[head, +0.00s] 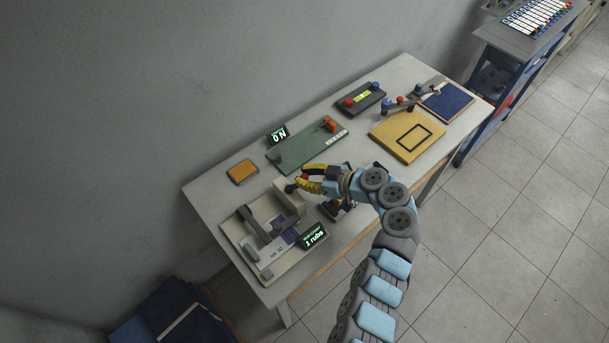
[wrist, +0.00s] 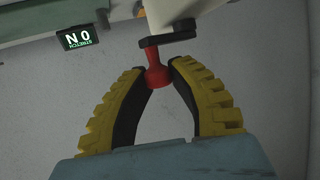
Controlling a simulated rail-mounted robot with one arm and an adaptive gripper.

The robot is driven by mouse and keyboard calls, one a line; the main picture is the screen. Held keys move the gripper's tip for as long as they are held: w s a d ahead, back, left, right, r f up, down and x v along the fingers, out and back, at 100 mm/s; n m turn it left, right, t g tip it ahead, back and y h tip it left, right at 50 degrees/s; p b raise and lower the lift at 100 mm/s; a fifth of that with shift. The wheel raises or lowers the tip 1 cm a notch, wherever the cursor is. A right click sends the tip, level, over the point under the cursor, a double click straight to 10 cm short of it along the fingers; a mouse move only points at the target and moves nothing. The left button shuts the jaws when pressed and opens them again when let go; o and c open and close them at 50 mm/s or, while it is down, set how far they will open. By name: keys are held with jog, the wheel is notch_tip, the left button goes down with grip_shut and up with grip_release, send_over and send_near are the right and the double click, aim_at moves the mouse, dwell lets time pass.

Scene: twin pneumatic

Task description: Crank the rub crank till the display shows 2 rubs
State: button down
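The rub machine (head: 270,232) stands at the near left of the table, with a beige housing and a dark arm. Its display (head: 314,236) reads 1 rubs. In the wrist view the crank has a dark arm (wrist: 168,39) on a pale housing and a red knob (wrist: 157,74). My gripper (wrist: 160,72) has its yellow-and-black fingertips on both sides of the red knob, apparently closed on it. In the head view my gripper (head: 304,182) is beside the machine's housing, and its fingers mostly hide the crank.
A green board (head: 300,148) with a red block lies behind, beside a display (head: 278,134) reading 0 N. An orange pad (head: 242,171) lies at left. A yellow board (head: 396,146), a dark box with coloured knobs (head: 361,98) and a blue panel (head: 450,103) occupy the right.

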jog(key=shift+s+f+m+t, duration=0.1)
jog(key=shift+s+m+t, duration=0.1)
jog(key=shift+m+t, duration=0.2)
